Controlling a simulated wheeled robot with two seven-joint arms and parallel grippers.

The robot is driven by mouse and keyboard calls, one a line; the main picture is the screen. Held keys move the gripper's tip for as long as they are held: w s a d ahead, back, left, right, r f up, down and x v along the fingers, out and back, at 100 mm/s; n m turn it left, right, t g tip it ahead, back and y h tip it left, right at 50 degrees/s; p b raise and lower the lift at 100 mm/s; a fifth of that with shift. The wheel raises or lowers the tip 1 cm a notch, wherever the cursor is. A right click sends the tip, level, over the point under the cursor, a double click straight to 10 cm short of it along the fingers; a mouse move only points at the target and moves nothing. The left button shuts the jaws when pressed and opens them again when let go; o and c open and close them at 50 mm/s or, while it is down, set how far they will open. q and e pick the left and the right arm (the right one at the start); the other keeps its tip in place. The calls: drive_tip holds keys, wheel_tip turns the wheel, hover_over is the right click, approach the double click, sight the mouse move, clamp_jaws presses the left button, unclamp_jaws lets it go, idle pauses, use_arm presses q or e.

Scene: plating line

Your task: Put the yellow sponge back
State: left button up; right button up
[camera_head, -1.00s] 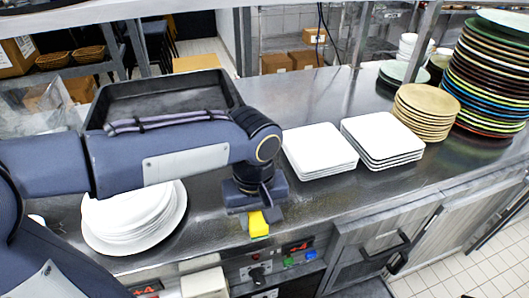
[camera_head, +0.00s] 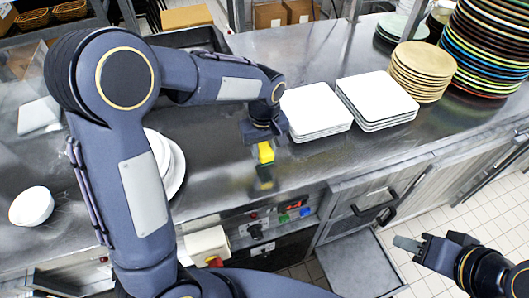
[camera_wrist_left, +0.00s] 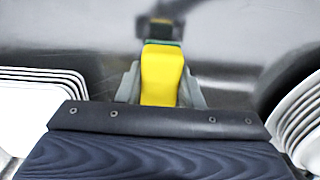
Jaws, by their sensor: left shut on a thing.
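The yellow sponge (camera_head: 265,152) has a thin green layer at its far end, seen in the left wrist view (camera_wrist_left: 161,72). My left gripper (camera_head: 264,142) is shut on it, with a finger on each side. The sponge hangs low over the metal counter (camera_head: 225,185), where its reflection shows; I cannot tell whether it touches. My right gripper (camera_head: 420,246) is at the lower right, over the floor and away from the sponge. Whether its fingers are apart is unclear.
Two stacks of white square plates (camera_head: 316,112) (camera_head: 376,100) stand just right of the sponge. Tan plates (camera_head: 421,70) and a tall coloured stack (camera_head: 490,45) stand farther right. A white bowl (camera_head: 32,206) is at left. My left arm partly hides round white plates (camera_head: 175,165).

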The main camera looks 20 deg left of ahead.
sight(265, 156)
use_arm(q)
drive_tip(key=shift+w+f, duration=0.15)
drive_tip(key=shift+f, duration=0.8)
drive_tip(key=shift+w+f, duration=0.1)
drive_tip(key=shift+f, duration=0.8)
drive_tip(key=shift+f, duration=0.15)
drive_tip(key=o, duration=0.9)
